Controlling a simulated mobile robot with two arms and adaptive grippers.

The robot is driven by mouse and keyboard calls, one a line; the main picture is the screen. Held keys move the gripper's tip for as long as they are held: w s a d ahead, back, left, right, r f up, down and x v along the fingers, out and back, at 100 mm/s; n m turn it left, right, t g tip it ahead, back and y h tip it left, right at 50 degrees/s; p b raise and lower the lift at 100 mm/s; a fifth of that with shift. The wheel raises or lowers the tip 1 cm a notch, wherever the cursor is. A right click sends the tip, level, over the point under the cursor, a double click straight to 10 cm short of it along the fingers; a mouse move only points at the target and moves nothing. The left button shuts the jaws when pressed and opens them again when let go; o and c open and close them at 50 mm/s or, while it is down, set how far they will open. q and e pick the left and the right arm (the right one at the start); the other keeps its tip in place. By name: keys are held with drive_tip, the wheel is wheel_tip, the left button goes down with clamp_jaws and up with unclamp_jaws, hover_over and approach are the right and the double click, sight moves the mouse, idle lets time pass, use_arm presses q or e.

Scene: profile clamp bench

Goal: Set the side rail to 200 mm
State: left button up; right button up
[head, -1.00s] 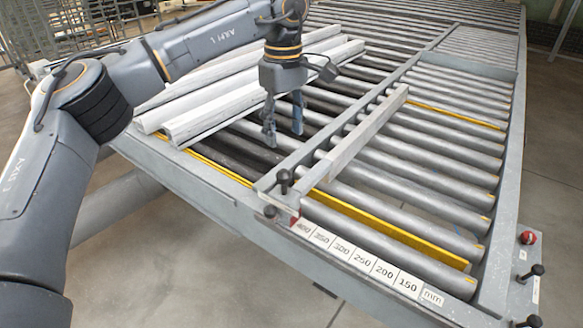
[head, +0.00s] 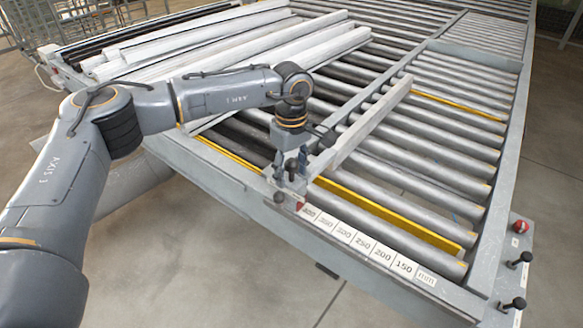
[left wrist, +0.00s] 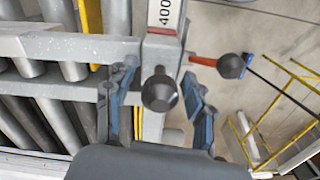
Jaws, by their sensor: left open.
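The side rail (head: 390,77) is a long grey bar running across the rollers, with a paler bar (head: 365,125) along its right side. Its near end is at the 400 end of the scale (head: 365,243), where a red mark shows. My left gripper (head: 291,172) is open above that near end, fingers pointing down. In the left wrist view its two fingers (left wrist: 160,105) stand on either side of a black knob (left wrist: 160,90), apart from it. The rail (left wrist: 75,47) reaches the knob from the left. A second black ball on a red-orange lever (left wrist: 205,61) is beyond the right finger. My right gripper is out of view.
Several pale profiles (head: 240,62) lie on the rollers at the back left. Bare rollers fill the right side, with a yellow strip (head: 390,212) between them. A red button (head: 521,226) and black knobs (head: 525,257) sit at the right corner.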

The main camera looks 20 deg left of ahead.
use_arm(q)
drive_tip(key=c, duration=1.1)
clamp_jaws()
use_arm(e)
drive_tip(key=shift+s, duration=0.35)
use_arm(q)
drive_tip(key=shift+d, duration=0.1)
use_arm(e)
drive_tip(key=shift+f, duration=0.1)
